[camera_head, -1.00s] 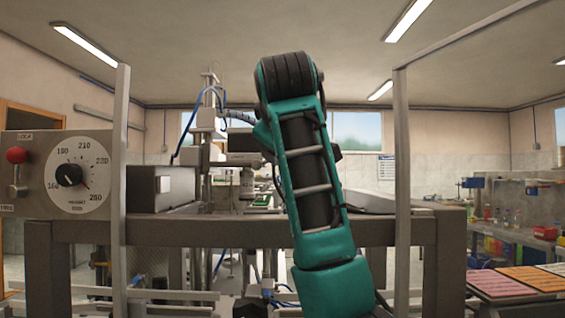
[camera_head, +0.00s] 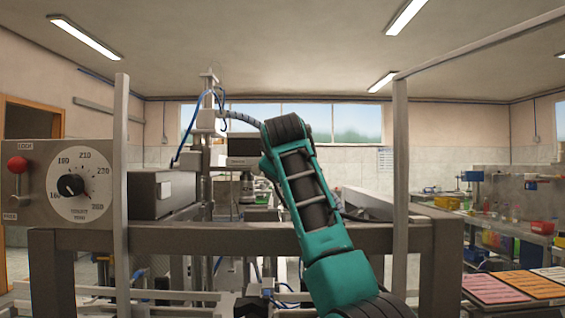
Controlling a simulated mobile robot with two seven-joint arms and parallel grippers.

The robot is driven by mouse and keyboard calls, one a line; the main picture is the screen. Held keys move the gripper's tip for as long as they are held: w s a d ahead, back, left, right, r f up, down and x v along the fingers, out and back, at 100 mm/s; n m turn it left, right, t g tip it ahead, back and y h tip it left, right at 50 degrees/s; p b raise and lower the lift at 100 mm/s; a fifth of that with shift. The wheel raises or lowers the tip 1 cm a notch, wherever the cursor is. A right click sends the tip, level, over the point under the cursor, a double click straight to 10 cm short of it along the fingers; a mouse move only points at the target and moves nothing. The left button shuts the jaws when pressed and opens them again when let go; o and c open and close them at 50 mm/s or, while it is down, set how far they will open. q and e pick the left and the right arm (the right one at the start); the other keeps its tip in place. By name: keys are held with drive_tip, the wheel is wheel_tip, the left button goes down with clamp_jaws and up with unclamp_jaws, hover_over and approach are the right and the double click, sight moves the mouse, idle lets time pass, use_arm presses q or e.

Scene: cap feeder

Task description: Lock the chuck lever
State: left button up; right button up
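The chuck lever (camera_head: 17,168) is on the grey control panel (camera_head: 40,210) at the far left. Its red knob is up, just below the LOCK label (camera_head: 25,146), with the grey stem running down from it. A second label, hard to read, sits lower on the panel. One of my teal arms rises from the bottom centre-right and leans left, far from the lever. No gripper fingers show in this view, so I cannot see what either gripper holds.
A round dial (camera_head: 72,186) with numbers is right of the lever. A grey upright post (camera_head: 120,190) stands beside the panel, with another post (camera_head: 400,190) at right. A grey crossbeam (camera_head: 220,238) spans between them. Coloured trays (camera_head: 495,288) lie at lower right.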

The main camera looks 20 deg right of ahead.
drive_tip(key=shift+r, duration=0.1)
clamp_jaws()
idle(0.6)
